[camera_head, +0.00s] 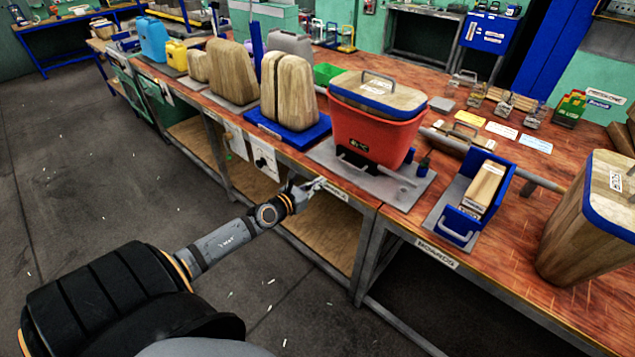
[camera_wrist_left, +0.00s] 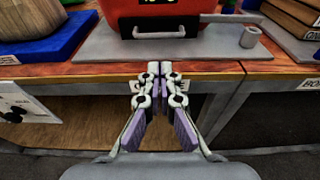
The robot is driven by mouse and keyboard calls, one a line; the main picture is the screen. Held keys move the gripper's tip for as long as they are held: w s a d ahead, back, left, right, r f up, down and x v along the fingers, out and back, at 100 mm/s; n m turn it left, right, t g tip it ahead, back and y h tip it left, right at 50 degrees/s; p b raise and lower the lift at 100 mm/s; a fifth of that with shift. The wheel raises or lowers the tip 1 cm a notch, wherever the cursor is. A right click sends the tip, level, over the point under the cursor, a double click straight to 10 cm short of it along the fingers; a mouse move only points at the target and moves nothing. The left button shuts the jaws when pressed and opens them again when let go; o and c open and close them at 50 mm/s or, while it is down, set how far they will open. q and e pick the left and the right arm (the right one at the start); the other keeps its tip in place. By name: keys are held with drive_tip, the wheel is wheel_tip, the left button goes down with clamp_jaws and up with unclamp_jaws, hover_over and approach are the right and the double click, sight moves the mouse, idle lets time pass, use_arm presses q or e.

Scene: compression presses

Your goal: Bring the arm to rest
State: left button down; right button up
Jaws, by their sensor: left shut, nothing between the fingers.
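My left arm reaches in from the lower left in the head view. Its gripper (camera_head: 311,186) is at the front edge of the workbench, below and to the left of the red bin. In the left wrist view the gripper (camera_wrist_left: 160,75) has its fingers together with nothing between them, in front of the bench's edge label. My right gripper does not show in either view.
The red bin (camera_head: 365,135) with a wooden lid stands on a grey plate (camera_head: 405,182). Wooden blocks (camera_head: 288,90) on a blue base stand left of it. A blue tray (camera_head: 457,222) and a large wooden container (camera_head: 590,225) are right.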

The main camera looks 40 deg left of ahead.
use_arm(q)
drive_tip(key=s+a+f+n+g+y, duration=0.2)
drive_tip(key=s+f+n, duration=0.45)
drive_tip(key=f, duration=0.35)
drive_tip(key=s+a+f+n+g+y, duration=0.1)
drive_tip(key=s+f+n+g, duration=0.2)
drive_tip(key=s+f+n, duration=0.6)
drive_tip(key=s+a+f+n+g+y, duration=0.25)
drive_tip(key=f+n, duration=0.45)
drive_tip(key=f, duration=0.5)
drive_tip(key=s+d+f+n+g+h, duration=0.1)
drive_tip(key=s+d+f+n, duration=0.3)
drive_tip(key=s, duration=0.5)
drive_tip(key=s+d+f+n+g+h, duration=0.1)
drive_tip(key=s+d+f+n+g, duration=0.2)
drive_tip(key=s, duration=0.7)
drive_tip(key=s+d+f+n+g+h, duration=0.1)
drive_tip(key=s+d+f+n+g, duration=0.2)
drive_tip(key=s+d+f+n, duration=0.4)
wheel_tip(320, 180, down, 2)
drive_tip(key=shift+s+d+f, duration=0.1)
drive_tip(key=shift+s+d, duration=1.1)
drive_tip(key=shift+s, duration=0.05)
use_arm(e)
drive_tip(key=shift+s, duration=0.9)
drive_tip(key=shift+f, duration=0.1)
